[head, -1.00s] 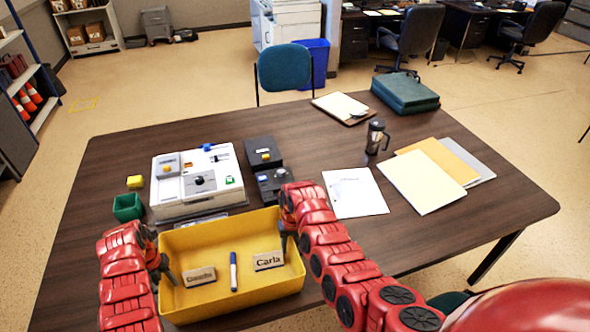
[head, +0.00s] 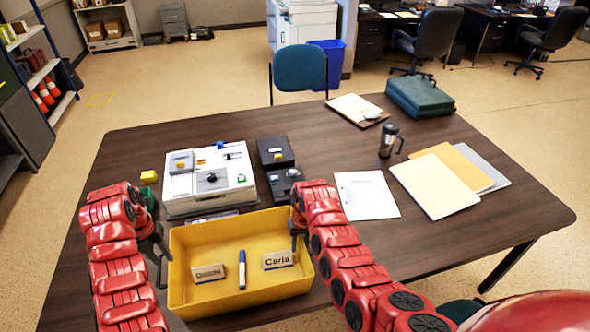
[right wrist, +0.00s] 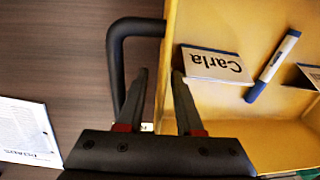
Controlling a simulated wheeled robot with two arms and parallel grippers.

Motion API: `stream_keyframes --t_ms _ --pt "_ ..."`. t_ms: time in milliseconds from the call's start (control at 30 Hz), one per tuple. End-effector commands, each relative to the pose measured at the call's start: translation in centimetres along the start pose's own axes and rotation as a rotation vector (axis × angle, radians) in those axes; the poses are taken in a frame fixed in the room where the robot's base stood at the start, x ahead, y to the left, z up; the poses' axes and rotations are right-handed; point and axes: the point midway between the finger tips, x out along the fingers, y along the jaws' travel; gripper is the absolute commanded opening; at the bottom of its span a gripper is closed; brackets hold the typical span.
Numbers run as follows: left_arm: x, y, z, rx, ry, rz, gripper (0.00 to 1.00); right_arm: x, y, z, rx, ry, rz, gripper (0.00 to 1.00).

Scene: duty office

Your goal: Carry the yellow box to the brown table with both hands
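The yellow box (head: 240,304) rests on the brown table (head: 475,235) near its front edge. It holds two name plates, one reading "Carla" (head: 278,260), and a blue-and-white marker (head: 242,269). My left gripper (head: 161,268) is just outside the left wall, its dark fingers apart. My right gripper (head: 298,238) is at the right wall. In the right wrist view, its fingers (right wrist: 160,85) are apart, one over the inside of the yellow box (right wrist: 215,20) and one outside beside a black handle (right wrist: 118,60). Whether they touch the wall is unclear.
A white device (head: 208,182), dark boxes (head: 275,152) and a green cup stand behind the yellow box. Papers (head: 366,195), folders (head: 432,188), a mug (head: 389,140) and a teal case (head: 420,97) occupy the right side. A blue chair (head: 300,68) stands behind the table.

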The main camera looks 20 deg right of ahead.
Motion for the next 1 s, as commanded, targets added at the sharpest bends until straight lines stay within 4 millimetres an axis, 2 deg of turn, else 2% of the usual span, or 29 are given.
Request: stream_keyframes --t_ms 167,400,700,1000 --pt "0.0 0.0 0.0 0.0 0.0 0.0 0.35 -2.6 0.0 -0.1 0.003 0.007 -0.001 0.35" --pt "0.1 0.0 0.0 0.0 0.0 0.0 0.35 -8.7 0.0 -0.1 0.001 0.007 -0.001 0.35" --pt "0.1 0.0 0.0 0.0 -0.001 0.0 0.35 -10.7 0.0 0.0 0.003 0.001 -0.004 0.35" --pt "0.1 0.0 0.0 0.0 -0.001 0.0 0.35 -11.2 0.0 0.0 0.001 0.001 -0.002 0.35"
